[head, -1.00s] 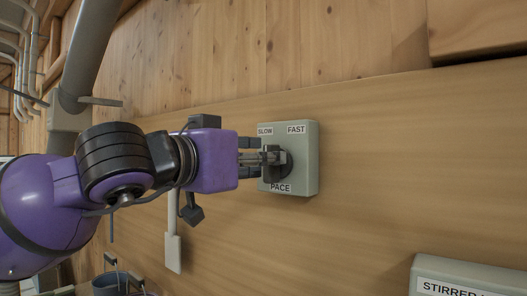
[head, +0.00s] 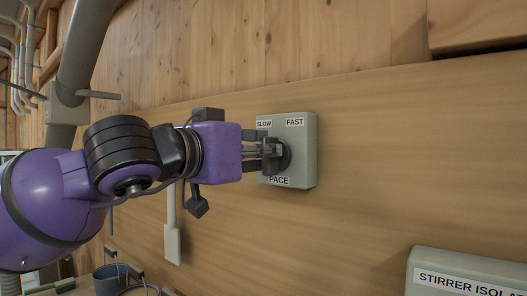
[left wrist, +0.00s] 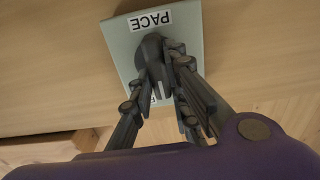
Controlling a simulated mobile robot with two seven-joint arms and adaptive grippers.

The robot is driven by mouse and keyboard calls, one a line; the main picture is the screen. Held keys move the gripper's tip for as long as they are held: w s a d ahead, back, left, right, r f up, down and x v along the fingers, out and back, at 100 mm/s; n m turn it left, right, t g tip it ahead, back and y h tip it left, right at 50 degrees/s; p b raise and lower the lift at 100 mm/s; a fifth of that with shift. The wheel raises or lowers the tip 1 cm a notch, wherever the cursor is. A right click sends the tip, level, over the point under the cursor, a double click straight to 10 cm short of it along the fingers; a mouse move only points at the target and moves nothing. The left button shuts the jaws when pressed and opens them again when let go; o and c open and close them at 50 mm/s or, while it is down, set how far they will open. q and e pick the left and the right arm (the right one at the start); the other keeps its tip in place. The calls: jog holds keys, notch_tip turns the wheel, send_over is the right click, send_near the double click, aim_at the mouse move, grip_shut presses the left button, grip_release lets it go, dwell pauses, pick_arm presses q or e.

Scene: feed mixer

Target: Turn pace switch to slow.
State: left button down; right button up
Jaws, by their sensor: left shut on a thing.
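The pace switch is a grey-green box (head: 304,160) on the wooden wall, with labels SLOW at upper left, FAST at upper right and PACE at the bottom. Its dark round knob (head: 285,154) is partly hidden behind my fingers. My left gripper (head: 272,152) comes in from the left and is shut on the knob. In the left wrist view the box (left wrist: 124,50) appears upside down, and the fingers (left wrist: 160,88) sit on both sides of the knob's grip (left wrist: 151,50). The exact pointing of the knob is hard to tell. My right gripper is out of view.
A second grey box labelled STIRRER (head: 462,272) is at the lower right. A pale lever (head: 172,240) hangs below my left arm. A bucket (head: 108,279) is at the lower left. The wall right of the switch is bare.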

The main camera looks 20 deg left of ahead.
pick_arm(q)
jog(key=shift+w+a+f+n+b, duration=0.15)
jog(key=shift+n+b, duration=0.75)
jog(key=shift+n, duration=2.05)
jog(key=shift+s+a+f+n+b, duration=0.15)
jog(key=shift+n+b, duration=0.75)
jog(key=shift+n, duration=2)
jog(key=shift+w+a+f+n+b, duration=0.2)
jog(key=shift+n+b, duration=0.7)
jog(key=shift+n, duration=2.05)
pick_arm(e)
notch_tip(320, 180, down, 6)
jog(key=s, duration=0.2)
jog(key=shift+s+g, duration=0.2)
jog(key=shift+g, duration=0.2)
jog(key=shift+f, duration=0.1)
pick_arm(q)
jog(key=c, duration=1.7)
grip_release()
jog(key=shift+s, duration=0.15)
jog(key=v, duration=1.1)
jog(key=shift+s+a, duration=0.15)
jog(key=shift+s, duration=0.25)
